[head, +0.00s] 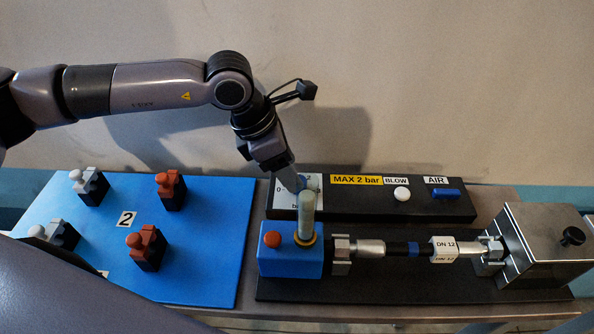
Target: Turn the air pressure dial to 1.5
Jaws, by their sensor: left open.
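The air pressure dial (312,184) is on the black panel at the back middle, on a small white scale plate where "0", "2" and "b" can be read. My left gripper (299,188) points down at the dial from above, with its fingertips at the dial. It is open. The fingers and an upright pale rod cover most of the dial, so I cannot read its setting or tell whether the fingers touch it. My right gripper is not in view.
The panel (330,211) has a yellow "MAX 2 bar" label (356,181), a white BLOW button (402,194) and a blue AIR switch (446,193). The pale rod (307,216) rises from a blue block (283,265) close before the dial. A blue board (205,240) lies left.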

